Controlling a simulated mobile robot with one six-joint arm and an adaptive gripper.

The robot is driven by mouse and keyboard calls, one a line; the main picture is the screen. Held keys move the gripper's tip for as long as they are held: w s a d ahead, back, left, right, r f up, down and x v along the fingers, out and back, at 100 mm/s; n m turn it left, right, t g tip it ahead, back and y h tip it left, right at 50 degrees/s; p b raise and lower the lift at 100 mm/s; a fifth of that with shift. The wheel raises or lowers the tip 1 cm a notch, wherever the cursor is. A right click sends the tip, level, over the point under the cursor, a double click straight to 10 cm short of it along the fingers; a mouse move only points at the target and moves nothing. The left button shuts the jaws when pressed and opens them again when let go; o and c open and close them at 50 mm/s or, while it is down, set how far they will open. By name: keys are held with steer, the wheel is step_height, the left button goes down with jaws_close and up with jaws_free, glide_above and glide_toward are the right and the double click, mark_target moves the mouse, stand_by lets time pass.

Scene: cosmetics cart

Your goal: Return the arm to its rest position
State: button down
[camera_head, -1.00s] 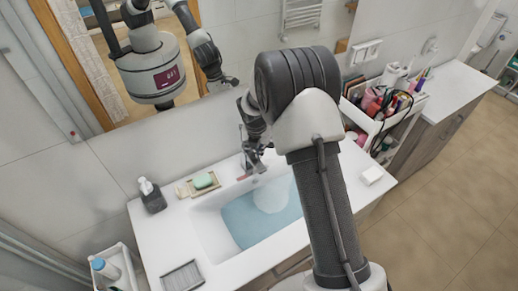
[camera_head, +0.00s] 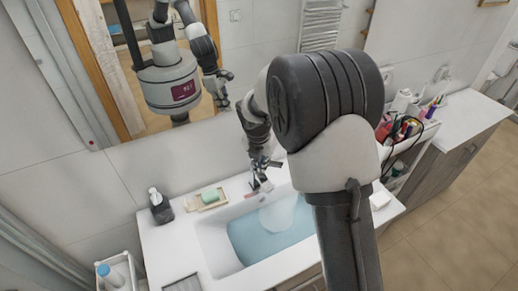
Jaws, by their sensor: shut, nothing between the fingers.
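My arm rises from the bottom right of the head view and bends over the sink, hiding part of its right side. My gripper (camera_head: 262,170) is small in the picture, near the faucet at the back of the sink. It is shut and holds nothing. The sink basin (camera_head: 212,240) below it has blue water (camera_head: 270,238) in it.
A green soap on a dish (camera_head: 209,198) and a dark soap dispenser (camera_head: 160,205) stand on the left of the counter. A cosmetics cart (camera_head: 412,145) is at the right. A mirror (camera_head: 240,50) hangs behind. A white caddy (camera_head: 118,270) is at lower left.

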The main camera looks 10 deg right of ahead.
steer(key=shift+w, duration=0.15)
steer(key=s+d+r+m+t+b, duration=0.1)
steer(key=s+d+r+m+b, duration=0.1)
steer(key=s+r+m+b, duration=0.45)
steer(key=s+d+r+m+b, duration=0.1)
steer(key=s+r+m+b, duration=0.15)
steer(key=s+m, duration=0.7)
steer(key=s+f+m+b, duration=0.2)
steer(key=s+m, duration=0.5)
steer(key=s, duration=0.2)
steer(key=s+f+m+t+y+b, duration=0.1)
steer(key=s+f+m+b, duration=0.1)
steer(key=s+m, duration=0.5)
steer(key=shift+s+d+f+b, duration=0.2)
steer(key=shift+s+d+b, duration=0.1)
steer(key=shift+s+b, duration=0.65)
